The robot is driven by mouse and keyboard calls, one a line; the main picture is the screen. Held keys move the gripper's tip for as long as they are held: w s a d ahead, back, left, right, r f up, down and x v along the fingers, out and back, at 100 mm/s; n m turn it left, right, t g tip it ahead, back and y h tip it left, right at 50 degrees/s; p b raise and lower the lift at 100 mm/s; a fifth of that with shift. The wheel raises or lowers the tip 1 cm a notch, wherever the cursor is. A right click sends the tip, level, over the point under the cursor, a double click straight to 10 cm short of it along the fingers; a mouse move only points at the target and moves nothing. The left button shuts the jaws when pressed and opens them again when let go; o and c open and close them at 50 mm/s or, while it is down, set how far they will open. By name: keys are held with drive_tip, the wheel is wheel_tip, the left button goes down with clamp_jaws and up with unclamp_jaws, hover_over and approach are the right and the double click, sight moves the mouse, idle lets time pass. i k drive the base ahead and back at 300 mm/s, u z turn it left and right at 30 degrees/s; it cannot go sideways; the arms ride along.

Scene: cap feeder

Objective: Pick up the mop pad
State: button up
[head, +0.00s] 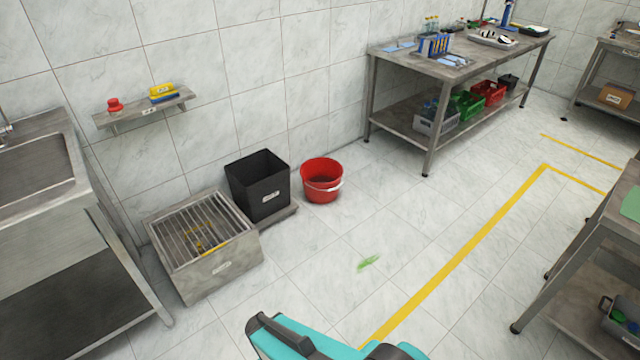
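I cannot clearly make out a mop pad in the head view. A small yellow and blue item (163,93) lies on the wall shelf, but it is too small to tell whether it is a pad or a sponge. A thin yellow item (210,248) shows at the slatted metal box, and I cannot tell what it is. Teal and black parts of my own arm show at the bottom edge. My gripper's fingertips are not in view.
The slatted metal box (222,268), a black bin (270,200) and a red bucket (322,185) stand along the wall. A sink unit (75,215) is at left. A green spill (368,263) marks the otherwise open floor. A steel table (400,58) stands behind.

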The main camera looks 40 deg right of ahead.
sight(165, 91)
drive_tip(key=z, duration=4.2)
drive_tip(key=i, duration=0.1)
drive_tip(key=u, duration=2.9)
drive_tip(key=i, duration=3.2)
drive_tip(key=z, duration=0.05)
